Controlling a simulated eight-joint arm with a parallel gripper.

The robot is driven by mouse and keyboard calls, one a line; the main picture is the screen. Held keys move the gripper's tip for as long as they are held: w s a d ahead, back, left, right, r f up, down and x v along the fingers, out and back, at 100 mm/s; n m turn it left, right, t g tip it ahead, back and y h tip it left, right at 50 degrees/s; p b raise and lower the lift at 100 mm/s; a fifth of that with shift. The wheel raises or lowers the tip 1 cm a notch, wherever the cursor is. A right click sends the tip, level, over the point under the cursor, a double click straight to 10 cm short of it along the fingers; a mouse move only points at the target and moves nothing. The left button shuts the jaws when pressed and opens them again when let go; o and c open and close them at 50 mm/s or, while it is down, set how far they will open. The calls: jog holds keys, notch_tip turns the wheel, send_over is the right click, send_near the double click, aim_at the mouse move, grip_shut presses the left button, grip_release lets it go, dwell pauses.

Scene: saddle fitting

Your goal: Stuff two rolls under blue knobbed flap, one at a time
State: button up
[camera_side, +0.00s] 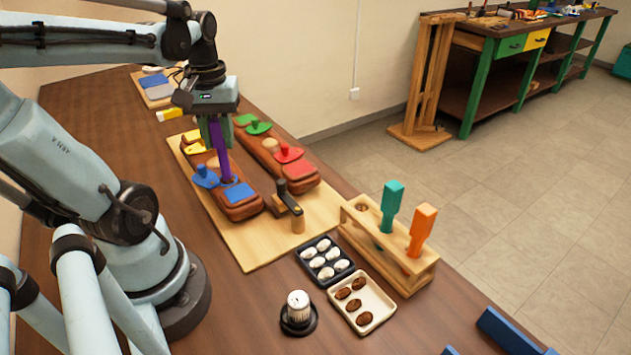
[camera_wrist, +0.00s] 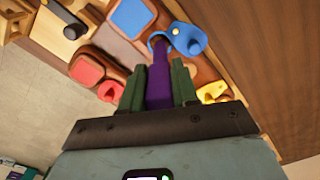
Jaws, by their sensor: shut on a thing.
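The blue knobbed flap (camera_side: 205,177) sits on the nearer brown padded saddle panel (camera_side: 213,187), beside a flat blue pad (camera_side: 238,192). My gripper (camera_side: 214,134) is shut on a purple tool (camera_side: 222,160) that points down, its lower end at the edge of the blue knobbed flap. In the wrist view the purple tool (camera_wrist: 159,85) reaches from between my green fingers to the blue knobbed flap (camera_wrist: 187,38). I cannot tell whether the tip is under the flap. White rolls (camera_side: 324,257) lie in a black tray, and brown rolls (camera_side: 359,296) in a cream tray.
A second panel has green (camera_side: 257,127) and red (camera_side: 288,153) knobbed flaps. A black-and-wood clamp (camera_side: 291,203) stands by the panels. A wooden rack (camera_side: 392,262) holds a teal tool (camera_side: 391,205) and an orange tool (camera_side: 421,229). A white-topped dial (camera_side: 298,310) stands in front.

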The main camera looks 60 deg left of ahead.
jog(key=shift+f, duration=0.75)
dwell(0.7)
jog(key=shift+r, duration=0.1)
jog(key=shift+r, duration=3.95)
